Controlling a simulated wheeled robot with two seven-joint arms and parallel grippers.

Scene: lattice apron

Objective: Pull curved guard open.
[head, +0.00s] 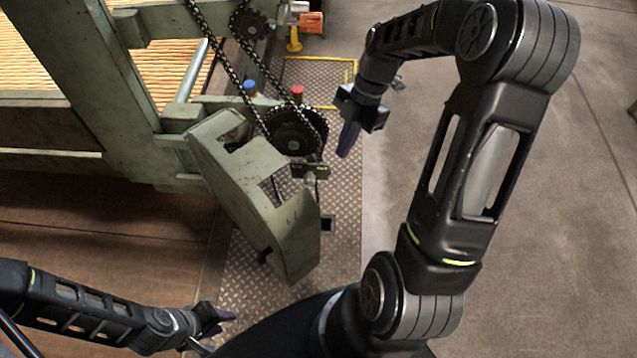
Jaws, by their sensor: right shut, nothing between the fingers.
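The curved guard (237,190) is a worn green metal cover at the middle left. It stands swung out from the chain drive, and the large sprocket (294,141) and its chain (255,113) are exposed behind it. My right gripper (346,143) is shut and empty, just right of the sprocket and apart from the guard. My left gripper (222,320) is low in the picture, below the guard and apart from it; its fingers are too small and dark to tell open from shut.
The green machine frame (95,95) with a slatted bed (40,50) fills the upper left. A blue button (250,86) and a red button (297,91) sit near the sprocket. A tread-plate strip (343,190) runs under the guard.

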